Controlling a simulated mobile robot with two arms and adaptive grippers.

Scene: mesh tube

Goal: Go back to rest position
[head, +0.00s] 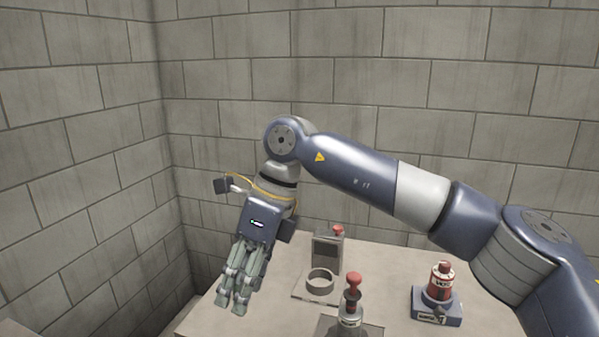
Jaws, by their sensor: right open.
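My right gripper (232,304) hangs from my right arm, which comes in from the right. Its fingers point down over the left part of the table (395,262). It is open, and no object shows between its fingers. My left gripper is not in view.
A grey ring (320,281) on a flat plate lies right of the gripper. Behind it stands a grey box with a red knob (327,248). A red-knobbed device (352,303) stands at the front, and a red-and-white container (440,284) sits on a blue base. Block walls enclose the back and left.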

